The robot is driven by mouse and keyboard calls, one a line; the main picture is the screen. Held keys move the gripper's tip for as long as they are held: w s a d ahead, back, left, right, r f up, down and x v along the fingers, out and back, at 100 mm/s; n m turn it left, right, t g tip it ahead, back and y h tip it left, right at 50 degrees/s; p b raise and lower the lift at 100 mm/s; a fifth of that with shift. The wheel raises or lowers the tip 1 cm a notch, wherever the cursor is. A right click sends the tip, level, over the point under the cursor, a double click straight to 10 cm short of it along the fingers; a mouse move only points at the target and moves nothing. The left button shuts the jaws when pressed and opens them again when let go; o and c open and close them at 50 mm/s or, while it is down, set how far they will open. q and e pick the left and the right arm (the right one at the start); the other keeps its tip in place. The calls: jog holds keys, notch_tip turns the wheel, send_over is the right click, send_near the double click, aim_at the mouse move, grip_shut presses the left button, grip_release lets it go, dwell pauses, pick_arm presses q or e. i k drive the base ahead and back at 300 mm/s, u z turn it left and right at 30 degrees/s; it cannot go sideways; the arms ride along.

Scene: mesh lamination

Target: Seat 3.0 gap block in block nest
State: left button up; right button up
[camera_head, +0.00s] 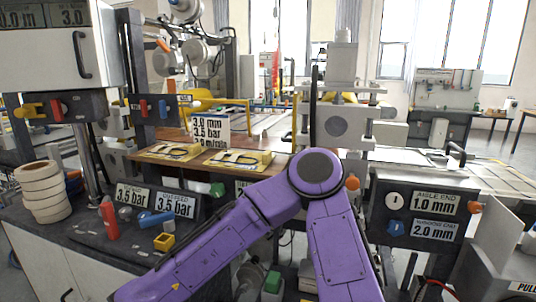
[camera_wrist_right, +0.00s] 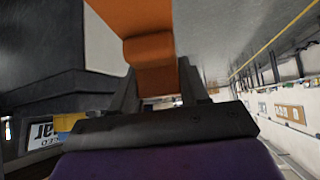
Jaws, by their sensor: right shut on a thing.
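My right gripper (camera_wrist_right: 160,88) shows only in the right wrist view, where its dark fingers are shut on an orange block (camera_wrist_right: 150,25). The block reaches up past the fingertips to the top of the picture. No number is readable on it, so I cannot tell if it is the 3.0 gap block. In the head view a purple arm of mine bends in the middle and runs down-left out of the picture, so its gripper is hidden there. I cannot make out the block nest with certainty. My left gripper is not in view.
On the dark bench (camera_head: 95,258) at left stand a stack of tape rolls (camera_head: 43,190), a red bottle-like piece (camera_head: 109,220), a blue piece (camera_head: 150,219) and a small yellow block (camera_head: 163,241). A panel (camera_head: 420,215) reading 1.0 mm and 2.0 mm stands at right.

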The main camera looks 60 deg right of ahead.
aim_at(403, 156)
jog(key=u, duration=0.6)
jog(key=k, duration=1.3)
jog(key=z, duration=2.05)
